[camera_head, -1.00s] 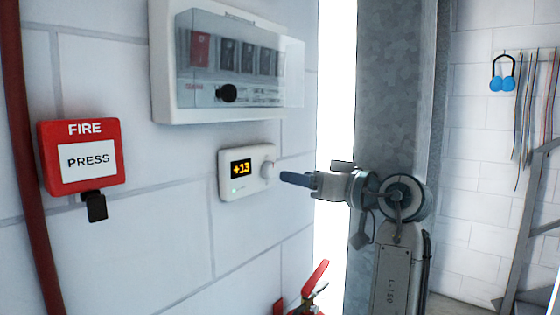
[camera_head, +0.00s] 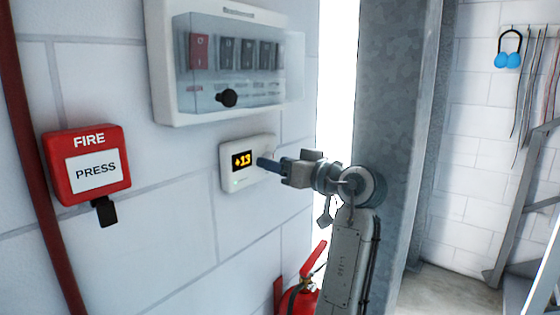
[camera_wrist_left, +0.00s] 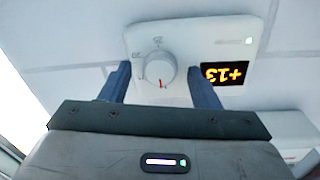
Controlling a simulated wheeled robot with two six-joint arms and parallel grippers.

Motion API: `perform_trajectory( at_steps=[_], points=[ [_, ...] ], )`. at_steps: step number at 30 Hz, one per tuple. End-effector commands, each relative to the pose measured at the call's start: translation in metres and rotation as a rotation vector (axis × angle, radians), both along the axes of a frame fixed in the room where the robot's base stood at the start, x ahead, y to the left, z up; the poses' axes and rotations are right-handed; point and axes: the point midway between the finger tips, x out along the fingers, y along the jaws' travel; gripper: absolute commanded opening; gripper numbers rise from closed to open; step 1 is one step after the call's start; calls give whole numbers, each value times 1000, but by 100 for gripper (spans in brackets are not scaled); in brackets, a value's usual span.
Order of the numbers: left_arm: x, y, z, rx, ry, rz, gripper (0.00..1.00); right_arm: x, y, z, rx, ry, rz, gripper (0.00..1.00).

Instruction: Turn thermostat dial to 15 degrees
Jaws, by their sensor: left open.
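The white thermostat (camera_head: 230,181) is fixed to the wall below the breaker box, and its display (camera_head: 242,161) reads +13 in orange. In the head view its dial is hidden behind my left gripper (camera_head: 264,164). In the left wrist view the thermostat (camera_wrist_left: 200,35) appears upside down, with its round white dial (camera_wrist_left: 150,70) and a red mark on it. My left gripper (camera_wrist_left: 160,88) is open, with its two blue fingers on either side of the dial and the dial slightly beyond the fingertips. Contact cannot be told. My right gripper is not in view.
A breaker box (camera_head: 165,65) with a clear cover is above the thermostat. A red fire call point (camera_head: 88,165) is at left and a red extinguisher (camera_head: 297,300) is below. A grey metal column (camera_head: 385,100) stands right of the thermostat.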

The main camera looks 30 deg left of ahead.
Motion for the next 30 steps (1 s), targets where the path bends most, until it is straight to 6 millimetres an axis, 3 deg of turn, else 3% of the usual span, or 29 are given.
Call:
perform_trajectory(
  at_steps=[6,13,23,30],
  points=[
    [0,0,0,0,0,0,54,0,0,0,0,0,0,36],
    [0,0,0,0,0,0,12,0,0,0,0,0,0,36],
    [0,0,1,4,38,-1,12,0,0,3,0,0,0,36],
    [0,0,3,15,175,0,12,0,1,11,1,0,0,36]
  ],
)
